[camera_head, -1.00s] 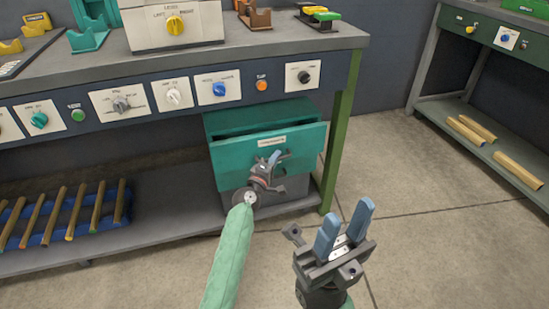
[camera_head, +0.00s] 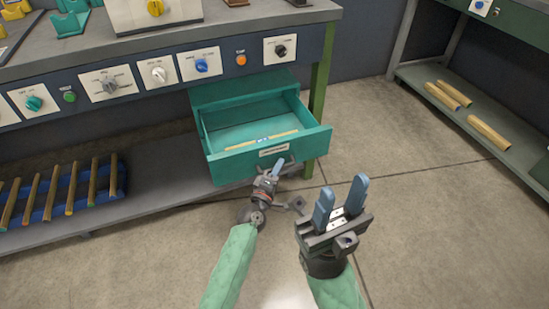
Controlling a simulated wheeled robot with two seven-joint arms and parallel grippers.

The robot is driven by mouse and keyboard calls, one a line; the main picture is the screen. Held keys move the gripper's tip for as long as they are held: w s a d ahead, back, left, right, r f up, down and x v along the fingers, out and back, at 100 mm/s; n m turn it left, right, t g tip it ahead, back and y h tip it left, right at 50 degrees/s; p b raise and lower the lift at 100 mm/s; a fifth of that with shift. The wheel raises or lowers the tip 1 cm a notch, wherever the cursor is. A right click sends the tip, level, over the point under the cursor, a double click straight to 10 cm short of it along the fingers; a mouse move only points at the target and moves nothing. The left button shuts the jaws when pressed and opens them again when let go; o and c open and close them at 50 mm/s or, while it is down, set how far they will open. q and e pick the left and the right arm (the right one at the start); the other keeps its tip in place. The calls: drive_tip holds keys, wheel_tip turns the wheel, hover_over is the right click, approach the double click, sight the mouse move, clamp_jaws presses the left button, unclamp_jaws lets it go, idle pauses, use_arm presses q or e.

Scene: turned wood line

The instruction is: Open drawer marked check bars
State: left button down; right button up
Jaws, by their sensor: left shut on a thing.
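The teal drawer (camera_head: 222,172) under the workbench stands pulled well out of its cabinet (camera_head: 243,89). A small label (camera_head: 273,150) is on its front; its print is too small to read. A wooden bar (camera_head: 246,146) lies inside, near the front, with a small pale and blue mark on it. My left gripper (camera_head: 274,168) is at the drawer front just below the label, shut on the drawer handle, which it mostly hides. My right gripper (camera_head: 340,202) is open and empty, to the right of the drawer and apart from it.
The bench front (camera_head: 130,82) carries several knobs above the drawer. A blue rack (camera_head: 60,212) with several wooden bars is on the lower shelf at left. A green bench leg (camera_head: 319,95) stands right of the drawer. Another bench with bars (camera_head: 449,93) is at right. Floor in front is clear.

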use_arm(q)
drive_tip(key=shift+s, duration=0.25)
drive_tip(key=c, duration=1.7)
unclamp_jaws()
drive_tip(key=shift+c, duration=0.2)
drive_tip(key=v, duration=0.7)
drive_tip(key=shift+s+a+p, duration=0.2)
drive_tip(key=shift+s+p, duration=0.15)
drive_tip(key=shift+f, duration=0.1)
